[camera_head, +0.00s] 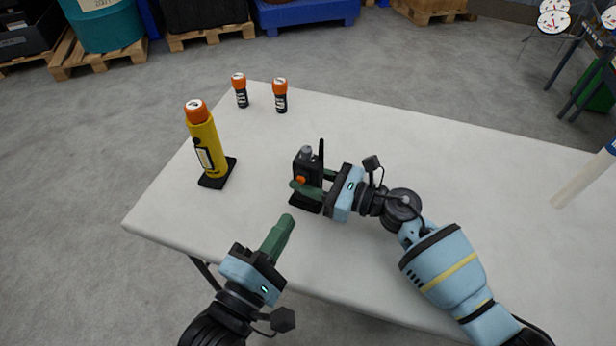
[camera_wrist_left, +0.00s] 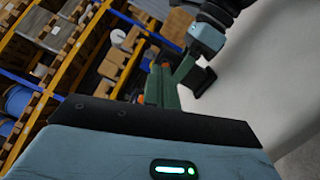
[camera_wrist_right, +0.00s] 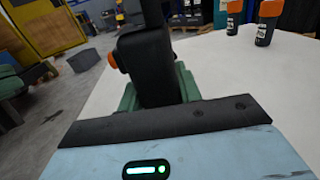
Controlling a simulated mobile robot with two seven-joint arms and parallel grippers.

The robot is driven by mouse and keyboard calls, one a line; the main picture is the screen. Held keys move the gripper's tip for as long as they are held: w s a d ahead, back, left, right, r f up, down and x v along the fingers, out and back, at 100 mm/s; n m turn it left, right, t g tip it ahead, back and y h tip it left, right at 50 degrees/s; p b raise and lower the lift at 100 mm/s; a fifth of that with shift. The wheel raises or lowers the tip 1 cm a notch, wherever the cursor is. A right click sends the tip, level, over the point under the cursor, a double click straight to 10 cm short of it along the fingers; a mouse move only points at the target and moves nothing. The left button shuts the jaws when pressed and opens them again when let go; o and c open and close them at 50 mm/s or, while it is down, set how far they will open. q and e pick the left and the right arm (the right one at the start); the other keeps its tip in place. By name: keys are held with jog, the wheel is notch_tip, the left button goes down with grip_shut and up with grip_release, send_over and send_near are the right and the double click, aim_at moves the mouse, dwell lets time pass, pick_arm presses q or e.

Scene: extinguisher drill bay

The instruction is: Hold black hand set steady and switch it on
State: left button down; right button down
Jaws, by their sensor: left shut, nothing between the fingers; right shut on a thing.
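The black hand set (camera_head: 309,166) stands upright on a dark base on the white table, with an antenna, a grey knob on top and an orange button on its side. My right gripper (camera_head: 311,188) is shut on it from the right. In the right wrist view the hand set (camera_wrist_right: 146,65) sits between the green fingers, its orange button at the left. My left gripper (camera_head: 287,222) is shut and empty, its fingertips in front of the hand set and apart from it. In the left wrist view the left fingers (camera_wrist_left: 163,80) partly hide the hand set.
A yellow flashlight-like cylinder (camera_head: 206,148) with an orange cap stands on a black base at the left. Two small black canisters with orange caps, one left (camera_head: 241,92) and one right (camera_head: 280,98), stand at the back. The white table (camera_head: 430,150) is clear behind my right arm.

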pick_arm(q)
jog(key=s+d+r+n+t, duration=0.1)
jog(key=d+r+n+t, duration=0.35)
jog(key=n, duration=0.65)
jog(key=a+f+n+y, duration=0.3)
jog(key=n+y, duration=0.5)
jog(key=n, duration=0.1)
jog(key=a+f+n+g+y, duration=0.1)
jog(key=a+f+n+y, duration=0.2)
jog(key=n+y, duration=0.5)
jog(key=shift+w+f+n, duration=0.3)
jog(key=shift+n, duration=0.6)
jog(key=shift+w, duration=0.1)
